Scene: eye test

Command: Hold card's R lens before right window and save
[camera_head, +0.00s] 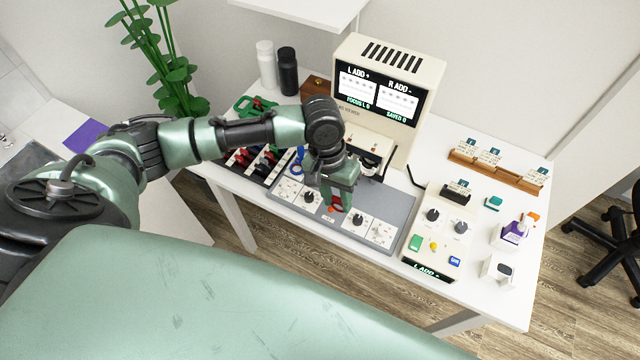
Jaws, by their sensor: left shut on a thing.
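My left gripper (338,204) points down over the grey panel (283,213), in front of the viewer. It is shut on a small red piece (336,202), seemingly a red lens; the fingers hide part of it. The cream viewer (425,80) has a screen (380,95) reading "L ADD +", "R ADD -", "FOCUS L 0" and "SAVED 0". My arm hides part of its front, and I cannot make out the windows clearly. A card (459,186) stands in a slot on the control box (416,238), whose display (428,270) reads "L ADD +". My right gripper is out of view.
The lens tray (240,172) with red and dark lenses lies left of the panel, near a blue ring (297,164). Green (415,242), yellow and blue buttons are on the control box. A wooden rack (495,171) holds cards. Bottles (288,72) stand at the back left.

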